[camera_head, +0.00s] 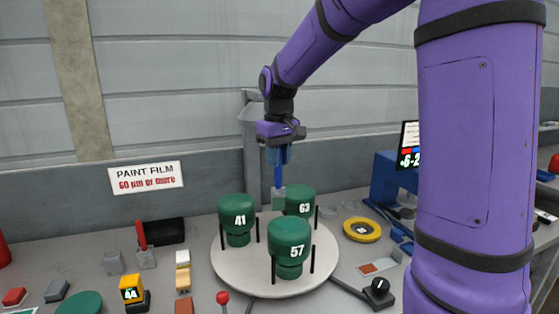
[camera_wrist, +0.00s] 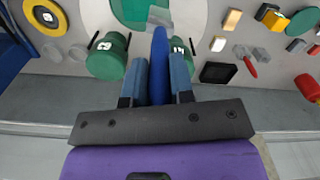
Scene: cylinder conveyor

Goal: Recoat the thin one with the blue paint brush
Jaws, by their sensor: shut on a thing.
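My gripper (camera_head: 278,154) is shut on the blue paint brush (camera_head: 278,177) and holds it upright, bristles down, over the back of a round pale turntable (camera_head: 230,272). The blue handle (camera_wrist: 159,70) stands between my fingers in the wrist view. Three green cylinders stand on the turntable: one marked 41 (camera_head: 238,210) at the left, one marked 63 (camera_head: 299,202) behind right, and one marked 57 (camera_head: 289,238) in front. The brush's grey head (camera_head: 278,197) is between 41 and 63, close to 63; whether it touches is unclear. Thin black posts stand beside the cylinders.
A wall sign (camera_head: 146,177) reads "PAINT FILM 60 µm or more". A red-handled brush (camera_head: 141,235) stands left, near a black tray (camera_head: 168,231). A yellow block (camera_head: 131,289) shows 44. A yellow ring (camera_head: 362,229), black knob box (camera_head: 379,293) and blue machine (camera_head: 384,180) are right.

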